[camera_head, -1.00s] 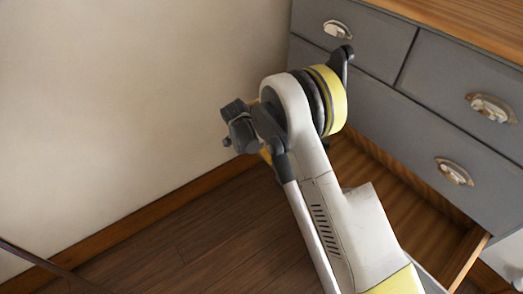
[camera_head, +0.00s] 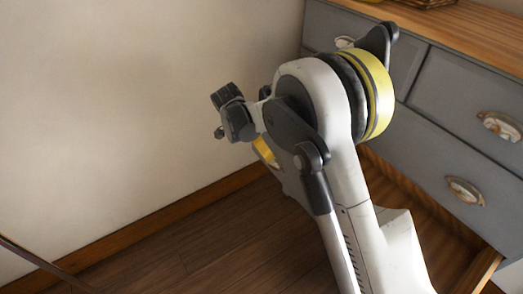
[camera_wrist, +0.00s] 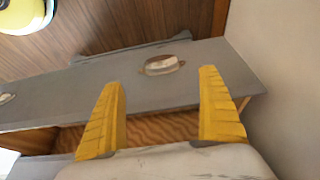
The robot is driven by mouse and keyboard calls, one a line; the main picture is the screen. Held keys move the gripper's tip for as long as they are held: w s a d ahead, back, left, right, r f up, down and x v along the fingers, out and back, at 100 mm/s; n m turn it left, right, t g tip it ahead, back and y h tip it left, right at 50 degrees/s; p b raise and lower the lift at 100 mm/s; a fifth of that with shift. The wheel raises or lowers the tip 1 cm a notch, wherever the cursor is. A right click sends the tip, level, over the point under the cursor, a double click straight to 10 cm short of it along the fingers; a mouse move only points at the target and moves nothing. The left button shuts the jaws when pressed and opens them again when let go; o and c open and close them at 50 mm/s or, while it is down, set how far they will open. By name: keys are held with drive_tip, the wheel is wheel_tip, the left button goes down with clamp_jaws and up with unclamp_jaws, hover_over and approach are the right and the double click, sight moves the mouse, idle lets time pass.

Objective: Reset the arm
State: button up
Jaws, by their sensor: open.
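My gripper (camera_wrist: 160,82) is open in the wrist view, with its two yellow fingers wide apart and nothing between them. It is over a pulled-out drawer, whose grey front panel (camera_wrist: 70,98) and metal cup handle (camera_wrist: 165,65) show beyond the fingers. In the head view my arm is folded, rising in front of the dresser (camera_head: 440,150). The gripper's fingers are mostly hidden there behind my arm.
The pulled-out lower drawer (camera_head: 425,215) shows bare wood inside. The dresser's upper drawers are shut, with metal handles (camera_head: 465,191). A wooden top (camera_head: 475,35) carries an object at the upper edge. A plain wall (camera_head: 130,90) and open wooden floor (camera_head: 190,245) are at left.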

idle(0.4)
drive_tip(key=s+d+r+n+t+y, duration=0.1)
drive_tip(key=s+d+r+n, duration=0.2)
drive_tip(key=s+d+r, duration=0.35)
drive_tip(key=s+d+r+n+y, duration=0.2)
drive_tip(key=s+d+r, duration=0.2)
drive_tip(key=d+r, duration=0.5)
drive_tip(key=s+d+r+n+t, duration=0.1)
drive_tip(key=s+d+n, duration=0.2)
drive_tip(key=s, duration=0.6)
drive_tip(key=s+d+r+n+t, duration=0.2)
drive_tip(key=s+d, duration=0.2)
drive_tip(key=s, duration=0.5)
drive_tip(key=shift+s+r+n+y, duration=0.2)
drive_tip(key=shift+s+n+y, duration=0.2)
